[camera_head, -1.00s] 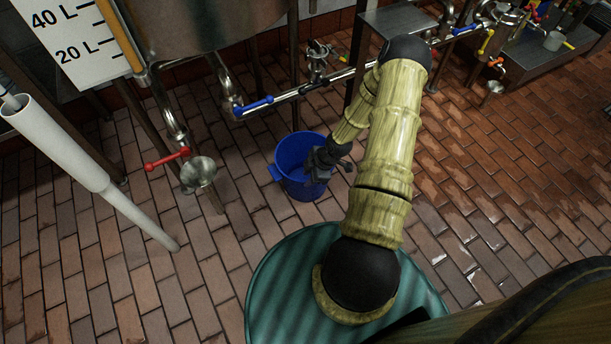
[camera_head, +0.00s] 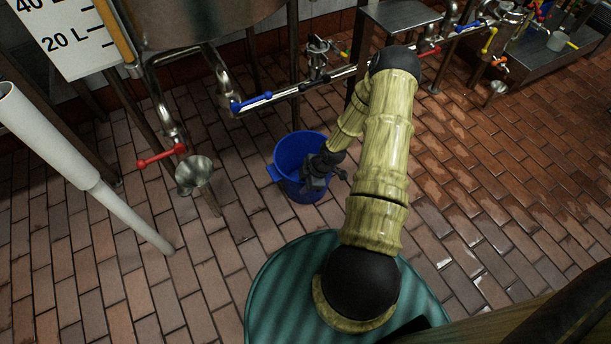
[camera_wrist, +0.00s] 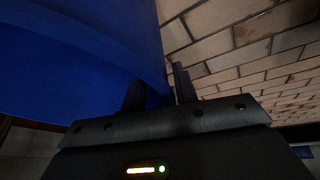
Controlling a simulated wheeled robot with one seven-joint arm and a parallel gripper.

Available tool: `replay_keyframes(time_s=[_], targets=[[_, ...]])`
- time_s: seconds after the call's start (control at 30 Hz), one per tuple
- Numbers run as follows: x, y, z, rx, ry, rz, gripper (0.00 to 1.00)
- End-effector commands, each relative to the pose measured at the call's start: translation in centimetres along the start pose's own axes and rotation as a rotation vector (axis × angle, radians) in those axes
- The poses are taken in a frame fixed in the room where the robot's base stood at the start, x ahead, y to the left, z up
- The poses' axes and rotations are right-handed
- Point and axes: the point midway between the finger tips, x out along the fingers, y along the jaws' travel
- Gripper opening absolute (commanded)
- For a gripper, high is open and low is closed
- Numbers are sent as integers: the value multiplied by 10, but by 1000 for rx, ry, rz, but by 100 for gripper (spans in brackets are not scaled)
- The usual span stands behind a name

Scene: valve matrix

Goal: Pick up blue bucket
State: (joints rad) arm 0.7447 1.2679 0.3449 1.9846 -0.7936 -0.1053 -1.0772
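The blue bucket (camera_head: 290,150) stands upright on the tiled floor in the head view, with a small blue lug on its left side. My gripper (camera_head: 316,180) is at its right front rim and hides part of the bucket. In the wrist view the bucket wall (camera_wrist: 80,50) fills the upper left. My gripper (camera_wrist: 160,88) has its two dark fingers apart, one in front of the blue wall and the other beyond its edge against the tiles. The edge of the bucket shows between the fingers. Contact cannot be made out.
A metal funnel (camera_head: 194,172) and a red-handled valve (camera_head: 161,156) are left of the bucket. A pipe with a blue handle (camera_head: 251,102) runs behind it. A white pipe (camera_head: 75,160) slants at far left. Open floor lies to the right.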

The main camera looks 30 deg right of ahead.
Motion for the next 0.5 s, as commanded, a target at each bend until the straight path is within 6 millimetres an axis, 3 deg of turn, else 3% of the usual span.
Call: replay_keyframes(time_s=[0.47, 0.5], targets=[[-1, 0, 0, 1, 0, 0, 29], [-1, 0, 0, 1, 0, 0, 23]])
